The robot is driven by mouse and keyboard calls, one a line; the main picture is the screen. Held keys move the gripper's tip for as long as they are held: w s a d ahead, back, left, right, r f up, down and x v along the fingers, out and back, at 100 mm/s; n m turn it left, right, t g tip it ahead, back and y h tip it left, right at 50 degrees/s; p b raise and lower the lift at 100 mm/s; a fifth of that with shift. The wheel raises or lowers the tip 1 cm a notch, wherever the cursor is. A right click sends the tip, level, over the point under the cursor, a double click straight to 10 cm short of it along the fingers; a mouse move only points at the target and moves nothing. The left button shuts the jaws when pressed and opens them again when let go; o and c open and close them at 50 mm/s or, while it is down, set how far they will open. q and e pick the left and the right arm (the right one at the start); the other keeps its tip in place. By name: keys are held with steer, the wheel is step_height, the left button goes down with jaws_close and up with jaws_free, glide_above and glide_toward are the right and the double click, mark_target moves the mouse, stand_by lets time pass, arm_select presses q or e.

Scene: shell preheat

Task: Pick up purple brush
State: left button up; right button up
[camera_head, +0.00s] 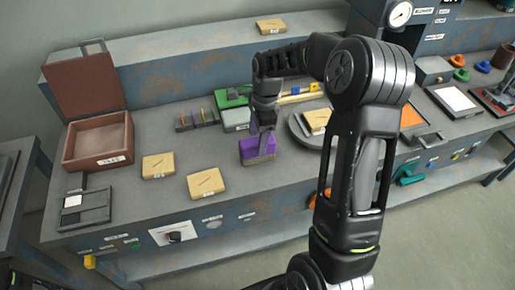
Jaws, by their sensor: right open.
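The purple brush (252,150) lies on the grey workbench, in the middle of the view, and looks like a purple block with a paler lower edge. My right gripper (266,132) points down right at the brush, its fingers over or beside the block. The gripper is open, and I cannot tell whether the fingers touch the brush. The gripper hides part of the brush's top.
Wooden blocks (158,166) lie left of the brush, with another one (206,183) nearer the front edge. An open brown box (97,143) stands at the left. A round grey plate (301,130) lies to the right. Small racks stand behind the brush.

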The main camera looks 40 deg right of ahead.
steer(key=shift+s+a+f+p, duration=0.1)
steer(key=shift+f+p, duration=0.25)
steer(key=shift+f, duration=0.15)
step_height(320, 180, down, 4)
steer(key=shift+a+f+p, duration=0.1)
steer(key=shift+a+p, duration=0.05)
steer(key=shift+p, duration=0.3)
jaws_close()
stand_by(0.7)
